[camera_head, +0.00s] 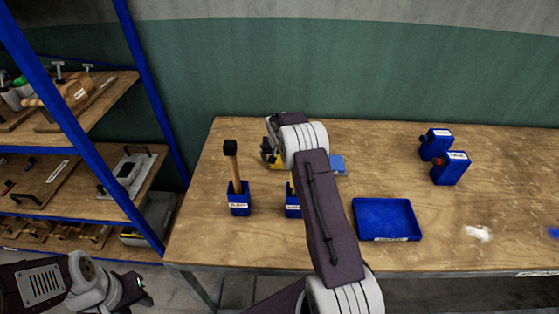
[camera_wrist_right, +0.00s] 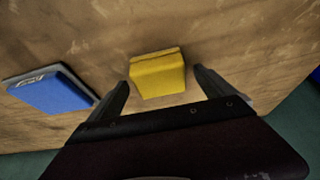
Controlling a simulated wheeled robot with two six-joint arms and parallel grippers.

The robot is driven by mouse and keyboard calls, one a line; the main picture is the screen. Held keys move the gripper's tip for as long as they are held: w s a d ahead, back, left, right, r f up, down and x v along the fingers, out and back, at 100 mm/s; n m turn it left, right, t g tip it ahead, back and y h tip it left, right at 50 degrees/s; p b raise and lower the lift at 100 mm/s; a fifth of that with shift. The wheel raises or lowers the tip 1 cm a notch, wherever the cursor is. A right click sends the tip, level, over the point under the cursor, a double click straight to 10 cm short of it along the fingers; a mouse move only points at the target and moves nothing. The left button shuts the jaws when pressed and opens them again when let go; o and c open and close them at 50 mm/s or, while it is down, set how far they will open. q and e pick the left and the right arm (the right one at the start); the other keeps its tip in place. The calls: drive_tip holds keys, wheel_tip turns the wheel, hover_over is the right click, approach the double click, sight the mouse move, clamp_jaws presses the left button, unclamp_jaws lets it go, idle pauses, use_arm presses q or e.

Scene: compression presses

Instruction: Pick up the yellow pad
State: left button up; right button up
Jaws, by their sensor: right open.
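The yellow pad (camera_wrist_right: 158,73) lies on the wooden table, between the two fingers of my right gripper (camera_wrist_right: 162,80) in the right wrist view. The fingers are open, with a visible gap on each side of the pad. In the head view a little of the yellow pad (camera_head: 278,166) shows under my right gripper (camera_head: 268,152), and my right arm hides the rest. My left gripper (camera_head: 138,291) is at the lower left, off the table, and its jaws are too small and dark to read.
A blue pad (camera_wrist_right: 48,90) lies beside the yellow one; it also shows in the head view (camera_head: 338,165). Blue holders (camera_head: 239,204) with brushes or tools, a blue tray (camera_head: 386,218) and two blue bottles (camera_head: 450,168) stand on the table (camera_head: 480,200). A shelf rack (camera_head: 60,190) stands at left.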

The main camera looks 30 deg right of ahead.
drive_tip(key=shift+x, duration=0.85)
drive_tip(key=shift+s+r, duration=0.1)
drive_tip(key=shift+r, duration=0.1)
drive_tip(key=c, duration=1.4)
drive_tip(key=shift+r, duration=0.35)
wheel_tip(320, 180, up, 3)
drive_tip(key=shift+d+r+b, duration=0.1)
drive_tip(key=shift+b, duration=0.2)
drive_tip(key=s+d+r, duration=0.4)
drive_tip(key=d+r, duration=0.3)
drive_tip(key=d, duration=0.3)
drive_tip(key=shift+d, duration=0.4)
drive_tip(key=shift+s, duration=0.1)
